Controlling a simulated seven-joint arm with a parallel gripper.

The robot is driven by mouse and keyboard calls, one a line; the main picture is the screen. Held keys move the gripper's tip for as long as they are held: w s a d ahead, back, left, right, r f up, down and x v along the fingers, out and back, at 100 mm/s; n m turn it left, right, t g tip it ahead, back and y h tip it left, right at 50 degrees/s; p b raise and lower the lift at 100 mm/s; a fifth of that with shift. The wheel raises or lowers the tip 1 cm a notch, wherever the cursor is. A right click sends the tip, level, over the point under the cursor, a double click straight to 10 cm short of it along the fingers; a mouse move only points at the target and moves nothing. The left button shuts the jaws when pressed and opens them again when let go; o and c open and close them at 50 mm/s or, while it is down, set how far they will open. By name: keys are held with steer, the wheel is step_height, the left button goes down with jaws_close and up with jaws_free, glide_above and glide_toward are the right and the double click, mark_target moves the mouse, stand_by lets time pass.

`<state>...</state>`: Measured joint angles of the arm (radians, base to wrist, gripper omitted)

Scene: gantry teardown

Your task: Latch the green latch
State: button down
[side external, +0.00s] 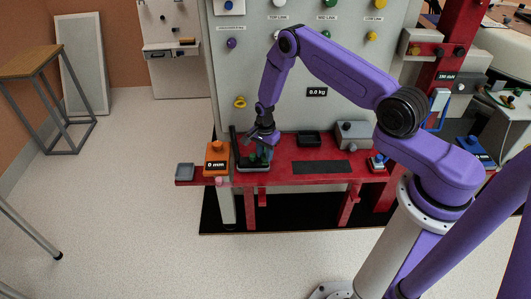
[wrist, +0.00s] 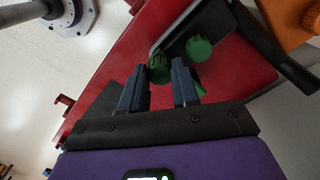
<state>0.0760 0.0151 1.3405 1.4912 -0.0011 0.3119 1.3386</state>
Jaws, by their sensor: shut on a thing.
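My gripper (side external: 260,150) reaches down over a dark grey fixture (side external: 254,168) near the left end of the red bench. In the wrist view its two fingers (wrist: 159,74) stand on either side of a ribbed green knob (wrist: 158,66), and they are shut on it; the exact contact is partly hidden. A second green knob (wrist: 199,48) sits on the dark plate just right of the fingers. A bit of green (wrist: 199,89) also shows behind the right finger. I cannot tell which green part is the latch, or its position.
An orange block (side external: 216,160) marked "0 mm" stands close left of the fixture. A grey tray (side external: 185,171) lies at the bench's left end. A black tray (side external: 308,138), a grey box (side external: 353,134) and a dark mat (side external: 321,167) lie to the right.

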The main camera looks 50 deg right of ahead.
steer(key=c, duration=0.8)
jaws_free()
steer(key=shift+w, duration=0.1)
step_height(320, 180, up, 17)
steer(key=shift+r, duration=0.2)
